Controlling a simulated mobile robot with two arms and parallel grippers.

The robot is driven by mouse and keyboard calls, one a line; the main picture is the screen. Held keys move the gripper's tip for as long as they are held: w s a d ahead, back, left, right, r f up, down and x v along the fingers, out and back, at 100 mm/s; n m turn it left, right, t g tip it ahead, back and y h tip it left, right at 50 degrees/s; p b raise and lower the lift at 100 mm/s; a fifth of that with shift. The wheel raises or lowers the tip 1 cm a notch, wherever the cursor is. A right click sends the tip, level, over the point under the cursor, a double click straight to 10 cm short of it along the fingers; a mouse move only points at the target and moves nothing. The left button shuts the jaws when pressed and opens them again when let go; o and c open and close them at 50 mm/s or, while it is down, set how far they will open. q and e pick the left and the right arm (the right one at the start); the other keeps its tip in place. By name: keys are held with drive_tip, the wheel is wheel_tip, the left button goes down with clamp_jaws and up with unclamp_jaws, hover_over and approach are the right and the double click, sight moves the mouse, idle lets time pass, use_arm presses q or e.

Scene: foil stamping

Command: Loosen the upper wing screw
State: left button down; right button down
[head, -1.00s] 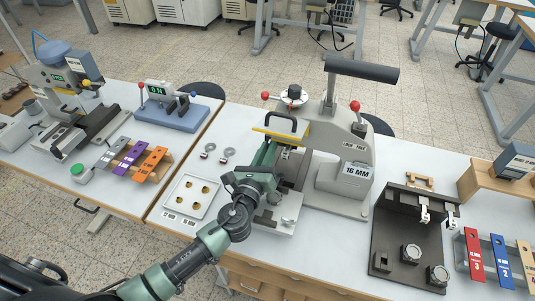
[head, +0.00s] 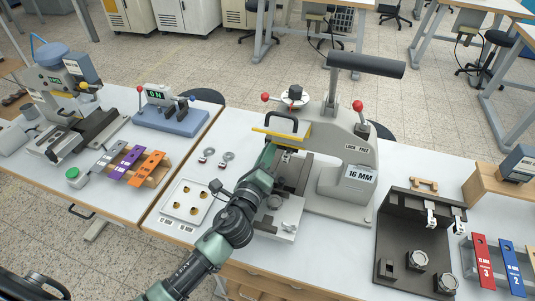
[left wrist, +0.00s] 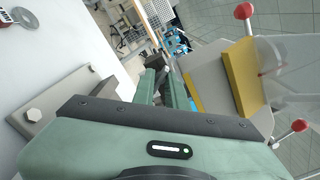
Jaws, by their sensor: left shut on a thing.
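The grey press (head: 350,152) stands at the middle of the table, with a yellow-edged plate (head: 274,133) and black handle on its left side. My left gripper (head: 268,154) reaches in under that plate from the front. In the left wrist view its two green fingers (left wrist: 165,86) are close together, shut on a small grey part between their tips. This appears to be the upper wing screw (left wrist: 160,72), mostly hidden by the fingers; its wings cannot be made out. In the head view my gripper and wrist cover that spot. My right gripper is not in view.
The press has red-knobbed levers (head: 359,104) and a long black top bar (head: 364,65). A white tray (head: 201,203) with brass pieces lies left of my arm. A black fixture (head: 405,243) stands right. Clear tabletop lies between press and fixture.

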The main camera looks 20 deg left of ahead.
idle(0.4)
use_arm(q)
drive_tip(key=c, duration=1.4)
unclamp_jaws()
